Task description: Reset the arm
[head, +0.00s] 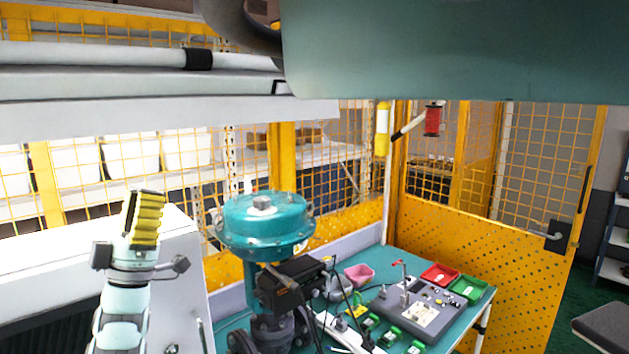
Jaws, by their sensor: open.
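No gripper shows clearly in the head view, so I cannot see its fingers or anything between them. The arm named in the task is not clearly recognisable; a large grey-green form and a dark rounded part cut across the top of the picture. The teal valve actuator (265,225) stands upright at the middle, with a black positioner box (291,278) on its front side. Thin cables run down from the box. The lower part of the valve is cut off by the bottom edge.
A white fitting with a yellow-black ribbed top (147,219) stands left. Yellow mesh fencing (480,225) closes the back.

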